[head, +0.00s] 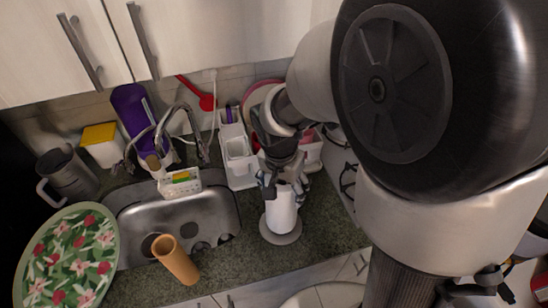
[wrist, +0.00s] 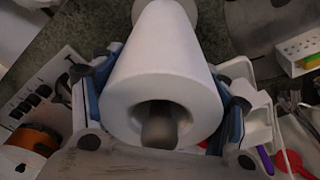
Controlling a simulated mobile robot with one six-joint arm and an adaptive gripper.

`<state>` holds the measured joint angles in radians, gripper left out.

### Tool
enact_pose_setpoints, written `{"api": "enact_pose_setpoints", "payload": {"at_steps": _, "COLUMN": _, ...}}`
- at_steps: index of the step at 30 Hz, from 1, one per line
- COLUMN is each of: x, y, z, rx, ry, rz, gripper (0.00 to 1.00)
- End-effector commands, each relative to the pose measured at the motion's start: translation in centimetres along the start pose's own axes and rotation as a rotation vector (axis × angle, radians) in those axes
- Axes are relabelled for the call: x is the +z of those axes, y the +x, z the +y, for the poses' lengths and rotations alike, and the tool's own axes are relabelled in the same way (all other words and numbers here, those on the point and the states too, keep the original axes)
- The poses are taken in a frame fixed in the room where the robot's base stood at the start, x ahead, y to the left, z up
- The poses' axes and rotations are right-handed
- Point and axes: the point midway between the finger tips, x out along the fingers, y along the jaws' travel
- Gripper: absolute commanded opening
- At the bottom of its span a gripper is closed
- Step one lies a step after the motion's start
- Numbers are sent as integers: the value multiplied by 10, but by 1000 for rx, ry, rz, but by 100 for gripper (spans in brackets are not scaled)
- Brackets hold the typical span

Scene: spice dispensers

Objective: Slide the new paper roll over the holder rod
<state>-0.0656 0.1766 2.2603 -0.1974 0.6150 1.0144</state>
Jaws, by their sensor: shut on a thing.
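The white paper roll (head: 281,212) stands roughly upright on the counter side right of the sink, and it fills the middle of the wrist view (wrist: 165,65). My gripper (head: 284,178) is shut on its upper part, with a blue-padded finger on each side in the wrist view (wrist: 162,100). The grey holder rod (wrist: 159,130) shows inside the roll's open core, so the roll is around the rod. The holder's round grey base (head: 281,238) is below the roll. I cannot tell whether the roll's lower end touches the base.
A brown cardboard tube (head: 176,260) stands at the sink's front edge. The metal sink (head: 217,211) with its faucet is to the left, beside a floral plate (head: 70,258). White utensil caddies (head: 238,158) stand behind the gripper. The counter right of the base is clear.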

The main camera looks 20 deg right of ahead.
Motion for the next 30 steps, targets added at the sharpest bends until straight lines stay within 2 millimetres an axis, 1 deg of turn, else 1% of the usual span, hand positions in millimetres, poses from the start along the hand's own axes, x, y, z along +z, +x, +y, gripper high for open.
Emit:
{"api": "enact_pose_setpoints", "payload": {"at_steps": 18, "x": 2, "y": 16, "z": 0, "rx": 0, "ry": 0, "rz": 0, "gripper": 29}}
{"api": "enact_pose_setpoints", "payload": {"at_steps": 22, "x": 2, "y": 16, "z": 0, "rx": 0, "ry": 0, "rz": 0, "gripper": 29}}
{"api": "enact_pose_setpoints", "payload": {"at_steps": 23, "x": 2, "y": 16, "z": 0, "rx": 0, "ry": 0, "rz": 0, "gripper": 70}}
{"api": "enact_pose_setpoints", "payload": {"at_steps": 30, "x": 2, "y": 16, "z": 0, "rx": 0, "ry": 0, "rz": 0, "gripper": 86}}
